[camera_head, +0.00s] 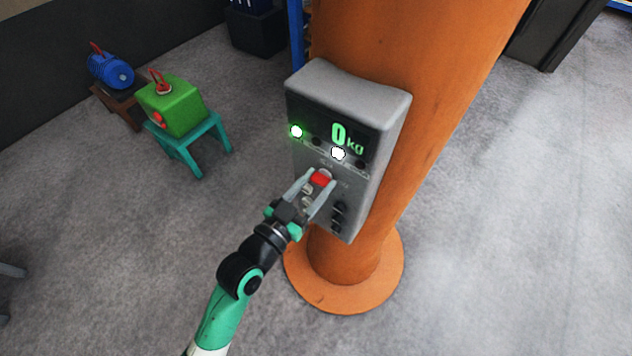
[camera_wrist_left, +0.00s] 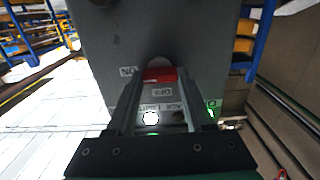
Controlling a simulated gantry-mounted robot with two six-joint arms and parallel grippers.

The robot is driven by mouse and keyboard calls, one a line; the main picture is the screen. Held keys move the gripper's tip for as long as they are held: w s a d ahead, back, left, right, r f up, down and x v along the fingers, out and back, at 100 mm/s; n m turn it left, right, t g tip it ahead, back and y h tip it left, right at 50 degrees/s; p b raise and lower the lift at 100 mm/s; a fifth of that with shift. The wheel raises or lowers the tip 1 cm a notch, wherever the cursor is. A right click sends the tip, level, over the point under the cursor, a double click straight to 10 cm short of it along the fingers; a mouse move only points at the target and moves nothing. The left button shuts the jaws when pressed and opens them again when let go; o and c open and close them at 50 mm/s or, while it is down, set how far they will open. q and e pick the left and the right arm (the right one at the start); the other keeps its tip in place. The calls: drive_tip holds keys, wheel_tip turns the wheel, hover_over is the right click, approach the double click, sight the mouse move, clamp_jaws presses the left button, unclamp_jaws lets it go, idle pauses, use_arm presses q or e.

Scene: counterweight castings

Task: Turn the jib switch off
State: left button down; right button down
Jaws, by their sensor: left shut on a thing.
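The jib switch is a red knob (camera_head: 320,177) on the front of a grey control box (camera_head: 350,85) fixed to an orange column. The box's display reads 0 kg, with a green light and a white light lit below it. My left gripper (camera_head: 318,182) is shut on the red knob, one finger on each side. In the left wrist view the red knob (camera_wrist_left: 160,75) sits between the fingers, near the labels ON and OFF. The knob's exact angle is partly hidden by the fingers. My right gripper is in neither view.
The orange column (camera_head: 440,70) with its round base flange (camera_head: 375,290) stands behind the box. A green casting (camera_head: 172,106) rests on a teal stool (camera_head: 212,125), and a blue motor-like casting (camera_head: 108,70) stands behind it. The grey floor at right is clear.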

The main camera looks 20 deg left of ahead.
use_arm(q)
drive_tip(key=shift+r+n, duration=0.1)
drive_tip(key=shift+n, duration=0.3)
drive_tip(key=n+p, duration=0.2)
drive_tip(key=shift+n, duration=0.3)
drive_tip(key=n+p, duration=0.2)
drive_tip(key=n, duration=0.3)
drive_tip(key=shift+a+n, duration=0.15)
drive_tip(key=shift+n, duration=0.15)
drive_tip(key=n+p, duration=0.2)
drive_tip(key=n, duration=0.3)
drive_tip(key=shift+p, duration=0.3)
drive_tip(key=shift+f+n+p, duration=0.15)
drive_tip(key=shift+n+p, duration=0.1)
drive_tip(key=shift+n, duration=0.7)
drive_tip(key=shift+f+n+p, duration=0.1)
drive_tip(key=shift+n+p, duration=0.1)
drive_tip(key=shift+n, duration=0.75)
drive_tip(key=shift+c, duration=1.4)
unclamp_jaws()
